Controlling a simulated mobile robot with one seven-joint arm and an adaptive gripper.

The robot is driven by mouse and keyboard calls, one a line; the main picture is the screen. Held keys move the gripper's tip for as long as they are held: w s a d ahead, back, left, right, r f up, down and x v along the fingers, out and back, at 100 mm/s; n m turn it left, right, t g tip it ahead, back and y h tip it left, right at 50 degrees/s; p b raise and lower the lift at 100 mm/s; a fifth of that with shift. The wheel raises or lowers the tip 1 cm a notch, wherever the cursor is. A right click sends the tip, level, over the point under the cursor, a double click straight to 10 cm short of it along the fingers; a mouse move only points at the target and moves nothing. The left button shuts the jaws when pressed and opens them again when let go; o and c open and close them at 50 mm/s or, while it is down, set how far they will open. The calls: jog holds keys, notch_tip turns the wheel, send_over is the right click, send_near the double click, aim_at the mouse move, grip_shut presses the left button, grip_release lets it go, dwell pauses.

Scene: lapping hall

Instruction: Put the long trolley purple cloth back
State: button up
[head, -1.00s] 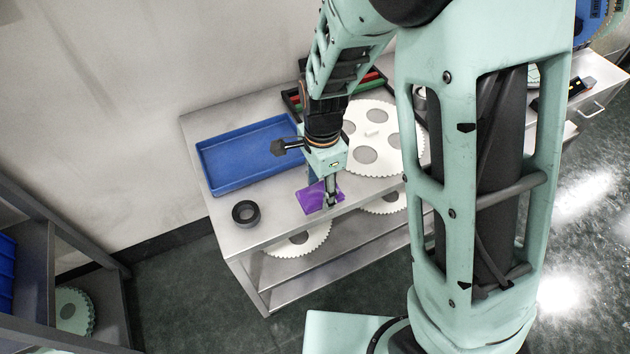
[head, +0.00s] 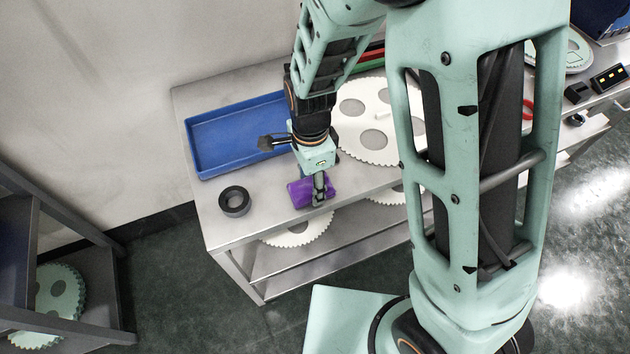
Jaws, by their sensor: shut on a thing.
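The purple cloth (head: 300,194) is at the front edge of the long metal trolley's top (head: 262,221), to the right of a black ring. My gripper (head: 319,200) points down at the cloth's right part and is shut on it. The fingers cover part of the cloth. I cannot tell whether the cloth still touches the trolley top. The blue tray (head: 190,150) stands behind and to the left of the cloth, and the part of it that shows is empty.
The black ring (head: 234,213) lies near the trolley's front left corner. A large white toothed disc (head: 372,152) lies to the right, with more discs on the shelf below. A grey shelf rack (head: 70,225) stands at the left. The trolley top between ring and tray is bare.

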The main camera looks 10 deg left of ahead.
aim_at(311, 185)
jog(key=shift+f, duration=0.1)
jog(key=o, duration=1.5)
jog(key=shift+c, duration=0.2)
notch_tip(311, 185, up, 12)
jog(key=p, duration=0.1)
jog(key=shift+r, duration=0.2)
